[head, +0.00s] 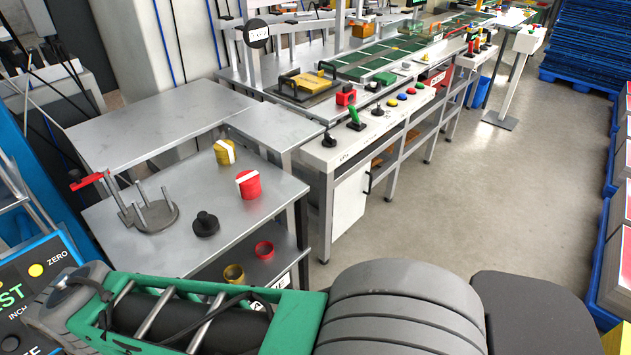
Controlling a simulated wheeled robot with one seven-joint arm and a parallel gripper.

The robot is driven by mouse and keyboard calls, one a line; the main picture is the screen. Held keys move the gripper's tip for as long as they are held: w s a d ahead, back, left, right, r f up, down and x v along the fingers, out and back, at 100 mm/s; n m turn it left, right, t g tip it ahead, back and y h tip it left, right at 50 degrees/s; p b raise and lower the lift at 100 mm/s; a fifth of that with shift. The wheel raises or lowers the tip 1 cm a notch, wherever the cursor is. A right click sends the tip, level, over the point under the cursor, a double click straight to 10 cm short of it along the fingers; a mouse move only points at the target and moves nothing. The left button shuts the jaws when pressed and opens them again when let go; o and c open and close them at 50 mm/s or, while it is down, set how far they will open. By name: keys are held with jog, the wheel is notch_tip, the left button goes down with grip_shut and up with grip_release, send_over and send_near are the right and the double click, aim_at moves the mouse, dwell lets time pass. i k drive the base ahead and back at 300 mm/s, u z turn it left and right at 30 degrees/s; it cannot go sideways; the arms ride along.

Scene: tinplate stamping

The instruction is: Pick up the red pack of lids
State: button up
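The red pack of lids (249,186), a short red cylinder with a white band over it, stands on the grey metal table (205,222) left of centre in the head view. It stands near the table's right edge, and nothing touches it. A smaller red ring-shaped item (264,251) lies on the shelf below. My arm's green and dark grey links fill the bottom of the view. My gripper is not in view.
A yellow pack (224,152) stands behind the red one. A yellow ring (234,274) is on the lower shelf.

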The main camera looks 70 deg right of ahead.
aim_at(247, 183)
jog(key=z, duration=0.8)
jog(key=k, duration=0.1)
jog(key=z, duration=1.7)
jog(key=i, duration=0.9)
jog(key=u, duration=3.6)
